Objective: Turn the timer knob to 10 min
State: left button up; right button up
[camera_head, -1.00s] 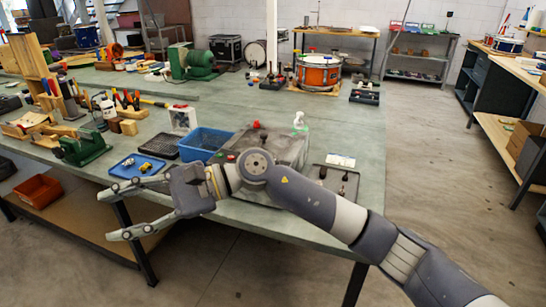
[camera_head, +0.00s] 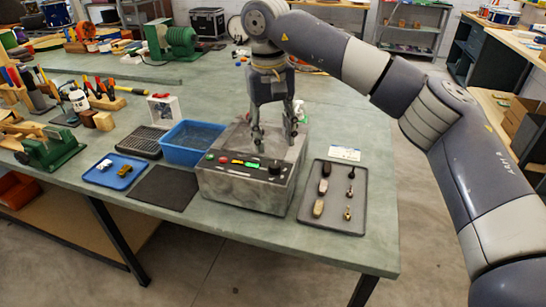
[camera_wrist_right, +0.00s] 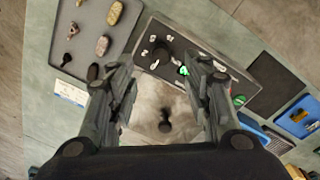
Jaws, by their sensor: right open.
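A grey metal box (camera_head: 232,190) with a sloped control panel stands on the green bench; it also shows in the wrist view (camera_wrist_right: 160,95). A large black knob (camera_head: 275,168) is at the right of the panel, and the wrist view shows it too (camera_wrist_right: 162,50). I cannot read its marks or setting. My right gripper (camera_head: 273,140) points down over the box top, behind the panel knob. Its fingers are open and apart in the wrist view (camera_wrist_right: 160,75). A small black knob-like part (camera_wrist_right: 165,122) on the box top lies between them in that view. My left gripper is out of view.
A grey tray (camera_head: 333,226) with dark and metal parts lies right of the box. A blue bin (camera_head: 190,142), a black mat (camera_head: 162,188) and a blue tray (camera_head: 114,171) lie to its left. Green and red buttons (camera_head: 237,162) line the panel.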

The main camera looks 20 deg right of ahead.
aim_at(274, 165)
jog(key=f, duration=0.5)
jog(key=shift+w+d+f, duration=0.15)
jog(key=shift+w+f, duration=0.05)
jog(key=shift+f, duration=0.1)
notch_tip(274, 165, down, 2)
jog(key=shift+f, duration=0.15)
jog(key=shift+c, duration=0.8)
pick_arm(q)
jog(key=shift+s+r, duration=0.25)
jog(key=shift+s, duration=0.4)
pick_arm(e)
jog(key=c, duration=0.9)
